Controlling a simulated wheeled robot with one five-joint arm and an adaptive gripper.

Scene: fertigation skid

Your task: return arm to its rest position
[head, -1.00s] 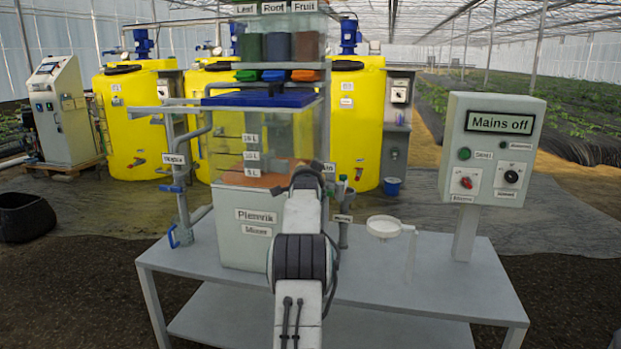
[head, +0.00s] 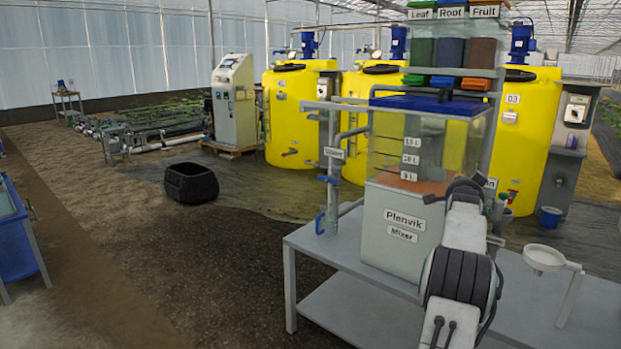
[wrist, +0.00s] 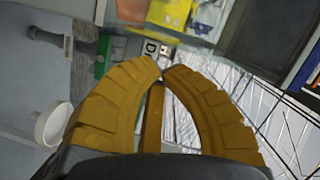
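My gripper (wrist: 162,73) shows in the wrist view with its ribbed yellow fingers curved together, their tips meeting. I see nothing held between them. In the head view my arm (head: 462,265) rises at the lower right, in front of the Plenvik mixer (head: 398,236). It is bent, and its gripper end is hidden there behind my own arm links. The wrist view looks past the fingers at tilted surroundings.
The mixer stands on a grey table (head: 330,254), with a white ring holder (head: 545,258) at its right. Yellow tanks (head: 296,120) stand behind. A black tub (head: 190,184) is on the floor, and a blue-sided table (head: 22,235) is at far left. The floor between is open.

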